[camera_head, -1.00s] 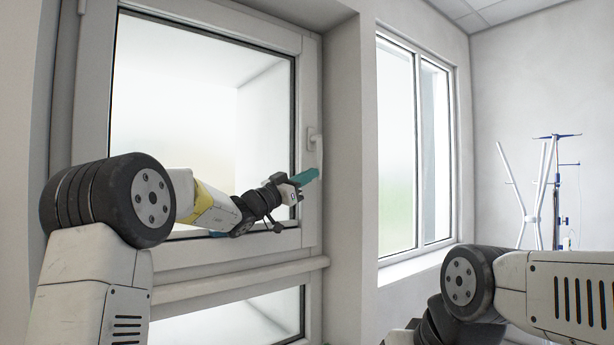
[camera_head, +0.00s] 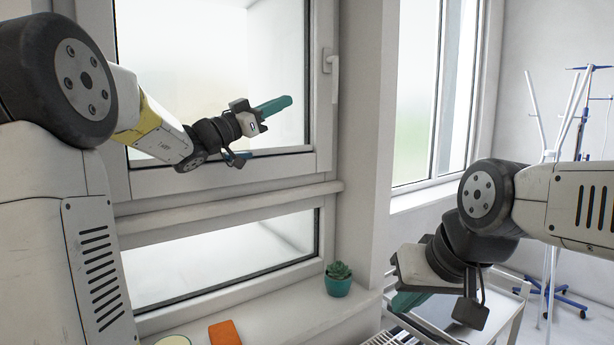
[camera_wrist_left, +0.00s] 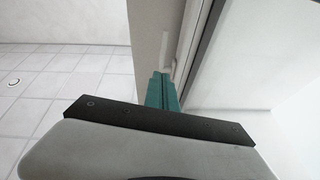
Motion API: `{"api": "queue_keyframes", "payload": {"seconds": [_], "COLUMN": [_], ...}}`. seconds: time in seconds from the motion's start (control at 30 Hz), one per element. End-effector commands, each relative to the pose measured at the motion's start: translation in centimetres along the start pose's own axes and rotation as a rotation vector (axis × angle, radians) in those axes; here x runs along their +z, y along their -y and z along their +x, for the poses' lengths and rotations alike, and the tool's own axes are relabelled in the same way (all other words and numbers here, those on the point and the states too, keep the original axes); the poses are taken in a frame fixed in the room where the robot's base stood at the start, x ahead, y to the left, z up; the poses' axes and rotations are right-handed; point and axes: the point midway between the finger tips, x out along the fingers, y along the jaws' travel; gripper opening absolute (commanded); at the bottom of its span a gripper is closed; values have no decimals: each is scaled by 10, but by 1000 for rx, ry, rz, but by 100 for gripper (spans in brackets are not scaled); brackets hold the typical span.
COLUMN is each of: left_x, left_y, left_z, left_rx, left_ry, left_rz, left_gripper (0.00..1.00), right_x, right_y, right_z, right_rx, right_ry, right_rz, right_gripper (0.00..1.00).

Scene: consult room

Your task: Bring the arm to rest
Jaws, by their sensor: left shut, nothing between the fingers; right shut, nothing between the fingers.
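My left arm reaches in from the left in the head view. Its gripper (camera_head: 273,105) has teal fingers that are closed together and empty, in front of the window pane and left of the window handle. In the left wrist view the teal fingers (camera_wrist_left: 160,91) also show closed, with nothing between them. My right gripper (camera_head: 405,301) hangs at the lower right, its teal fingers pointing down and left. It is shut with nothing seen in it, over the area of a white cart.
The window handle (camera_head: 331,75) is on the frame right of my left gripper. A potted succulent (camera_head: 338,280) and an orange item (camera_head: 224,333) sit on the sill below. A white cart (camera_head: 505,325) and a stand with a blue base (camera_head: 556,297) are at the right.

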Motion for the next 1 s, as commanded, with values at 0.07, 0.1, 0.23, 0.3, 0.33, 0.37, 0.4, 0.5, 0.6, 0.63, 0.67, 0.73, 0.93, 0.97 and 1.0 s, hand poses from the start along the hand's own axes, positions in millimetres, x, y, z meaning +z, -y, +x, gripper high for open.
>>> {"api": "queue_keyframes", "payload": {"seconds": [0.07, 0.1, 0.23, 0.3, 0.33, 0.37, 0.4, 0.5, 0.6, 0.63, 0.67, 0.73, 0.93, 0.97, 1.0], "left_x": [5, 10, 41, 62, 70, 79, 90, 116, 137, 142, 146, 154, 162, 162, 162], "left_y": [-25, -42, -115, -153, -167, -179, -195, -223, -238, -240, -241, -240, -231, -230, -229], "left_z": [-2, -5, -33, -58, -71, -85, -104, -157, -211, -227, -242, -272, -322, -325, -328], "left_rx": [47, 79, 169, 179, 173, 160, 134, 25, -139, -193, -249, -374, -617, -635, -653], "left_ry": [60, 112, 371, 539, 611, 683, 775, 988, 1157, 1197, 1228, 1281, 1313, 1313, 1312], "left_rz": [-57, -102, -294, -393, -430, -464, -504, -574, -603, -604, -603, -593, -552, -548, -544], "left_gripper": [0, 0, 0, 0, 0, 0, 0, 0, 0, 0, 0, 0, 0, 0, 0], "right_x": [0, 0, 0, 0, 0, 0, 0, 0, 0, 0, 0, 0, 0, 0, 0], "right_y": [0, 0, 0, 0, 0, 0, 0, 0, 0, 0, 0, 0, 0, 0, 0], "right_z": [0, 0, 0, 0, 0, 0, 0, 0, 0, 0, 0, 0, 0, 0, 0], "right_rx": [0, 0, 0, 0, 0, 0, 0, 0, 0, 0, 0, 0, 0, 0, 0], "right_ry": [0, 0, 0, 0, 0, 0, 0, 0, 0, 0, 0, 0, 0, 0, 0], "right_rz": [0, 0, 0, 0, 0, 0, 0, 0, 0, 0, 0, 0, 0, 0, 0], "right_gripper": [0, 0, 0, 0, 0, 0, 0, 0, 0, 0, 0, 0, 0, 0, 0]}}
